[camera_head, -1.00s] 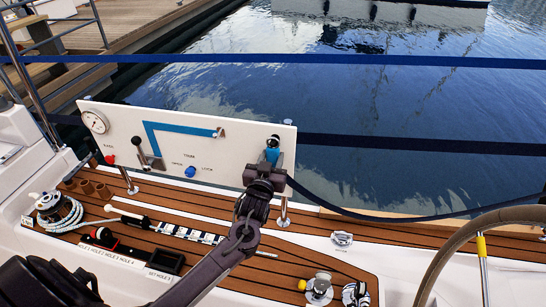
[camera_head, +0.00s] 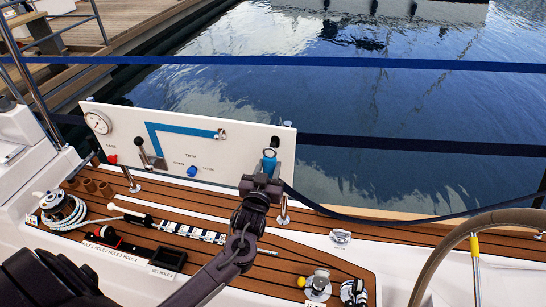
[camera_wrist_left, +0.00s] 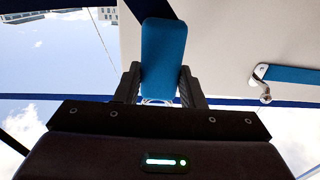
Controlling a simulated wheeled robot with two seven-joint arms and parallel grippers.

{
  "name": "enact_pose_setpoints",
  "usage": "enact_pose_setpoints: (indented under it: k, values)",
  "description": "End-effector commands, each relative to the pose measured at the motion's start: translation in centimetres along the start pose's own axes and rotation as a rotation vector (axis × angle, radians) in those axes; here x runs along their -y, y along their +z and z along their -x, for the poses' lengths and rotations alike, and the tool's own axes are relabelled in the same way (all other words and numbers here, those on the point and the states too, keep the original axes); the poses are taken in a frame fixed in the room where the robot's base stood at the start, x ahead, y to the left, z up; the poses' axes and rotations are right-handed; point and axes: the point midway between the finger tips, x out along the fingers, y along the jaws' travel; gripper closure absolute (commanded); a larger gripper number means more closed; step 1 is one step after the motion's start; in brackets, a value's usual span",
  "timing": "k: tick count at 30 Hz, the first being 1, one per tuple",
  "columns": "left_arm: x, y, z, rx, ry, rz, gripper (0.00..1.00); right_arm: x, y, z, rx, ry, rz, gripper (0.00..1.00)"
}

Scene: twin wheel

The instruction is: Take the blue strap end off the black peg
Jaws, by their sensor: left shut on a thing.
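The blue strap end (camera_head: 269,164) is at the right end of the white panel. In the left wrist view it is a flat blue tab (camera_wrist_left: 163,55) standing up between two dark fingers. My left gripper (camera_head: 264,178) is shut on it. A small black peg (camera_head: 275,141) shows just above the strap end in the head view. The wrist view does not show the peg, and I cannot tell whether the strap end still touches it. My right gripper is not in view.
Dark blue straps (camera_head: 400,145) run across the water behind. A rope winch (camera_head: 60,208) and a steering wheel (camera_head: 440,260) flank the deck.

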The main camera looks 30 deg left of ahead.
Motion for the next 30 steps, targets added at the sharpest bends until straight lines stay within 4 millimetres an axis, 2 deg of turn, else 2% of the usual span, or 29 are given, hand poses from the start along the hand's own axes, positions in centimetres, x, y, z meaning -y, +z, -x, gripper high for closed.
enact_pose_setpoints:
  k: [10, 30]
  values:
    - [0.0, -0.1, 0.4, 0.000, 0.000, 0.001, 1.00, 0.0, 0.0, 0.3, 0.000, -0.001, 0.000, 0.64]
    - [0.0, -0.1, 5.1, 0.000, 0.000, 0.001, 1.00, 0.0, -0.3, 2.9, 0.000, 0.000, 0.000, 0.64]
